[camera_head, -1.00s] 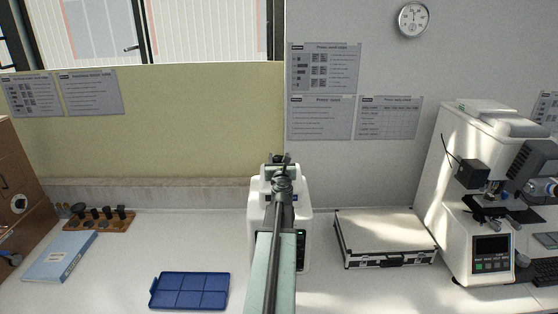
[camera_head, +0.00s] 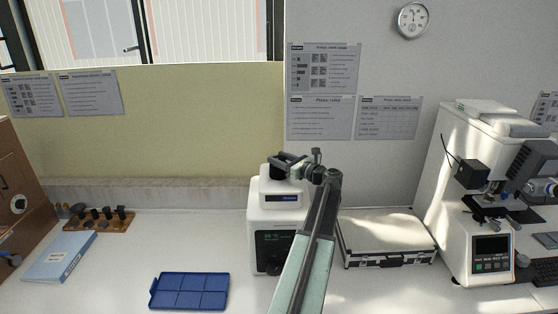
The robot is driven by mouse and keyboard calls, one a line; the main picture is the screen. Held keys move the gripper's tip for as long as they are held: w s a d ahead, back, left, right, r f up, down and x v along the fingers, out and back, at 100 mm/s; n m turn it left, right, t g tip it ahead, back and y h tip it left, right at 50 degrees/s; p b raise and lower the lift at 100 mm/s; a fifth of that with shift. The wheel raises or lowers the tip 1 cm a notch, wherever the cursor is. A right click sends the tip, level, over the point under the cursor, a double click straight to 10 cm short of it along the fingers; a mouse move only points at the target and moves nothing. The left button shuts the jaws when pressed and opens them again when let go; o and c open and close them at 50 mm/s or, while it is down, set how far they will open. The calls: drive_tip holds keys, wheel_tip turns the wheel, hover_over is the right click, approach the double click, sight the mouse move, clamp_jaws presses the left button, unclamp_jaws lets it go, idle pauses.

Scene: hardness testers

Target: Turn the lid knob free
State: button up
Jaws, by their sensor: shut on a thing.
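The white machine (camera_head: 257,225) stands on the bench behind my arm, with a dark front panel and a small display near its top. Its dark lid knob (camera_head: 278,174) sits on top. My gripper (camera_head: 280,160) reaches in from the right at the knob's top and is shut on it. The jaws and wrist hide part of the knob. My arm covers the machine's right side. I cannot tell from this view how far the knob is turned.
A silver case (camera_head: 390,234) lies right of the machine, close to my arm. A larger white tester (camera_head: 462,215) stands at the far right. A blue tray (camera_head: 190,291), a blue binder (camera_head: 60,257) and a wooden rack (camera_head: 100,224) lie left. The bench between them is clear.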

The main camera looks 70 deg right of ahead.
drive_tip(key=n+y, duration=0.1)
drive_tip(key=y, duration=0.1)
drive_tip(key=n+y, duration=0.2)
drive_tip(key=y, duration=0.1)
drive_tip(key=n+t+y, duration=0.1)
drive_tip(key=n+y, duration=0.1)
drive_tip(key=y, duration=0.1)
drive_tip(key=shift+d, duration=0.35)
drive_tip(key=n+y, duration=0.2)
drive_tip(key=y, duration=0.1)
drive_tip(key=shift+a+n+g+y, duration=0.15)
drive_tip(key=shift+n+g+y, duration=0.15)
drive_tip(key=shift+a+n+y, duration=0.1)
drive_tip(key=shift+n+y, duration=0.3)
drive_tip(key=shift+y, duration=0.2)
drive_tip(key=shift+a+f+g, duration=0.1)
drive_tip(key=shift+g, duration=0.2)
drive_tip(key=o, duration=1.4)
drive_tip(key=shift+w, duration=0.1)
drive_tip(key=shift+w+y, duration=0.1)
drive_tip(key=shift+y, duration=0.2)
